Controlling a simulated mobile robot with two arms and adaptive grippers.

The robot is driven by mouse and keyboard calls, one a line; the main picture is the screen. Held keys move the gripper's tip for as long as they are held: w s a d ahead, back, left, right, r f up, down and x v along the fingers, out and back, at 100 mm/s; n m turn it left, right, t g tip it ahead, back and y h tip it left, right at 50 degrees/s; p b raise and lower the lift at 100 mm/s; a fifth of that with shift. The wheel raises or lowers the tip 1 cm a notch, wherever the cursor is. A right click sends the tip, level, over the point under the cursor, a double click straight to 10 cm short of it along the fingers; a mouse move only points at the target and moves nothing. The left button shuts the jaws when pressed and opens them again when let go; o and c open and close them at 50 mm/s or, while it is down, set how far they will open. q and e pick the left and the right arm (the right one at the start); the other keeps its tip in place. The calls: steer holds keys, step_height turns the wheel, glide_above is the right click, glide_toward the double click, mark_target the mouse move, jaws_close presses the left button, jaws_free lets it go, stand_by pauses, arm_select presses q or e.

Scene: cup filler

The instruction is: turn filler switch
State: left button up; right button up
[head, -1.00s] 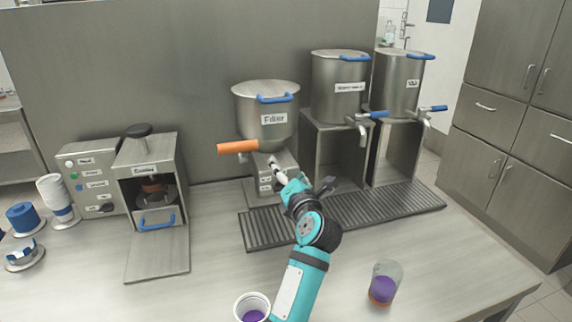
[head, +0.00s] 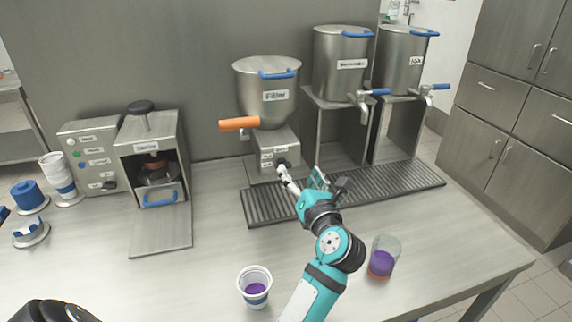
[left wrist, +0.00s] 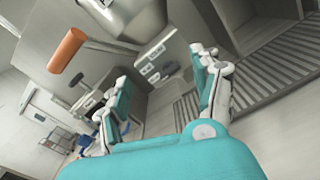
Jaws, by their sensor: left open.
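The filler (head: 267,92) is a steel hopper with a blue-handled lid and an orange lever (head: 239,124) at its left. Its box below has small labels and a dark switch knob (head: 283,162) on the front panel. The panel (left wrist: 155,68) also shows between my fingers in the left wrist view. My left gripper (head: 301,178) is open and empty, just in front and to the right of the switch. One white fingertip is close under the knob; I cannot tell whether it touches. The same gripper (left wrist: 160,66) frames the panel in the wrist view.
A grated drip tray (head: 370,192) runs under the filler and two steel dispensers (head: 341,65) with blue tap handles. A paper cup (head: 255,287) and a glass (head: 383,258), both with purple contents, stand in front. A steel machine (head: 150,165) stands left.

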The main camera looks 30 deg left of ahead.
arm_select(q)
steer(key=s+d+f+n, duration=0.4)
steer(key=s+d, duration=0.2)
steer(key=s, duration=0.1)
steer(key=p+x, duration=0.5)
steer(key=x, duration=1.2)
steer(key=shift+w+n, duration=0.4)
steer(key=shift+c, duration=0.2)
steer(key=c, duration=1.1)
